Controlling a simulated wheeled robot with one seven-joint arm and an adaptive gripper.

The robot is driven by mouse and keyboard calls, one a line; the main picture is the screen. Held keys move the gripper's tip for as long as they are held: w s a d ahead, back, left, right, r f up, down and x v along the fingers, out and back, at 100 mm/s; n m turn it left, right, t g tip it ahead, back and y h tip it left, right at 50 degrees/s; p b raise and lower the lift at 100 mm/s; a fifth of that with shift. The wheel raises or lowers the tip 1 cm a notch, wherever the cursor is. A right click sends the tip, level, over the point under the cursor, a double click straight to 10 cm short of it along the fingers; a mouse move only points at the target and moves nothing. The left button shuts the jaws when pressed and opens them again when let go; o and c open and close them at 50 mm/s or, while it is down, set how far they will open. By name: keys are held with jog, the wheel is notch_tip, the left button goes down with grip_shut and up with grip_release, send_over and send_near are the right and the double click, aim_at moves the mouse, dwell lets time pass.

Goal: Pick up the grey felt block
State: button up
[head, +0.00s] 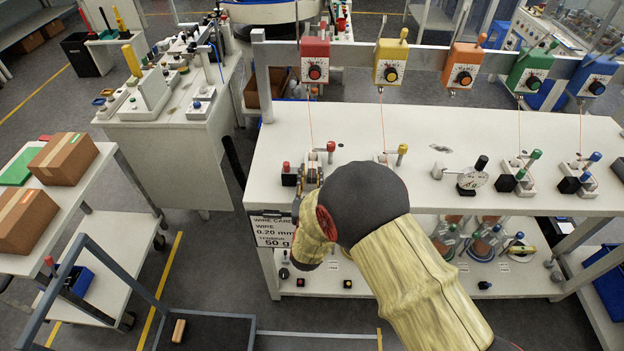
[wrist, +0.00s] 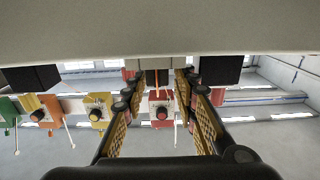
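My gripper (wrist: 158,78) shows in the wrist view with two yellow-padded fingers spread apart. In the head view my gripper (head: 312,165) is partly hidden by my wrist and arm, at the front left of the white workbench (head: 450,135), by the station under the red box. A small pale piece (wrist: 155,63) shows between the fingertips at the bench edge in the wrist view, with a gap on both sides. I cannot tell for sure whether it is the grey felt block. No other grey felt block is clear in the head view.
Red (head: 315,60), yellow (head: 391,62), orange (head: 464,66), green (head: 530,70) and blue (head: 592,75) dial boxes hang on a rail above the bench. A black block (head: 289,177) stands beside my gripper. Other stations stand to the right. A card (head: 272,229) hangs at the front edge.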

aim_at(312, 166)
jog(key=w, duration=0.2)
jog(key=w+b, duration=0.1)
jog(key=w, duration=0.1)
jog(key=shift+w+d+f, duration=0.1)
jog(key=shift+d+f, duration=0.1)
jog(key=shift+d, duration=0.05)
jog(key=shift+c, duration=1.2)
jog(key=c, duration=0.4)
jog(key=shift+r, duration=0.15)
jog(key=shift+c, duration=0.3)
